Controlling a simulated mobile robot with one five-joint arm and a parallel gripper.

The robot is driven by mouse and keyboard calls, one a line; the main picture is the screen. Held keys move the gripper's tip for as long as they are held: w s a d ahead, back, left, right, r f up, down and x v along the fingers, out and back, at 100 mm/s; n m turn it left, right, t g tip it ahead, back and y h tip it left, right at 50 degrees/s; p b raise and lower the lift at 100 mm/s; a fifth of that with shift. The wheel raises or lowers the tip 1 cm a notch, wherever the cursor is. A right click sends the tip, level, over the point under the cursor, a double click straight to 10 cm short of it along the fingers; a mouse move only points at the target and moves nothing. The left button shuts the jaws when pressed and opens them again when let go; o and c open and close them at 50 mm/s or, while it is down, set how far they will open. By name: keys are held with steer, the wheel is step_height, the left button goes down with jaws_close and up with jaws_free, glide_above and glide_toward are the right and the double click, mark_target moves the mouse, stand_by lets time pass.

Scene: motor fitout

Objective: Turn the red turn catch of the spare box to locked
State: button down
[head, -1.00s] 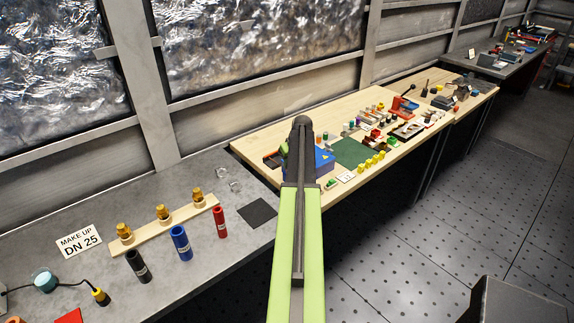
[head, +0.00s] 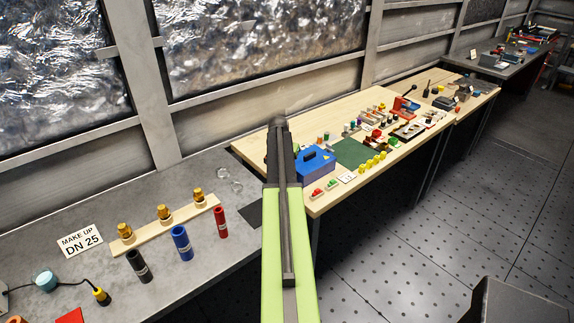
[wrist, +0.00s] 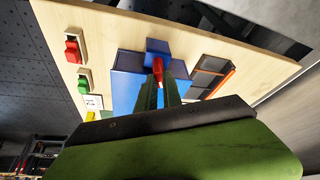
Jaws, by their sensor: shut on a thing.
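My gripper (wrist: 158,82) is over the box in the wrist view. Its two green fingers are close together at a small red piece, the turn catch (wrist: 158,66), beside a raised blue block. The fingers are shut on this catch and hide part of it. Whether the catch is turned to locked, I cannot tell. In the head view my arm hides the gripper and catch.
A red piece (wrist: 72,48) and a green piece (wrist: 83,83) on small plates stand beside the box, near a white card (wrist: 94,102). A dark tray (wrist: 208,76) lies on the other side. A green mat (head: 357,152) and yellow parts (head: 372,163) lie beyond.

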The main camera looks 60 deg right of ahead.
steer(key=m, duration=0.2)
steer(key=w+m+g, duration=0.1)
steer(key=m, duration=0.2)
steer(key=shift+g, duration=0.3)
steer(key=shift+a, duration=0.1)
stand_by(0.3)
steer(key=c, duration=1.5)
jaws_free()
steer(key=shift+s, duration=0.15)
steer(key=shift+r, duration=0.1)
steer(key=p+v, duration=1.6)
steer(key=v, duration=0.1)
steer(key=shift+w+r, duration=0.15)
steer(key=shift+w, duration=0.2)
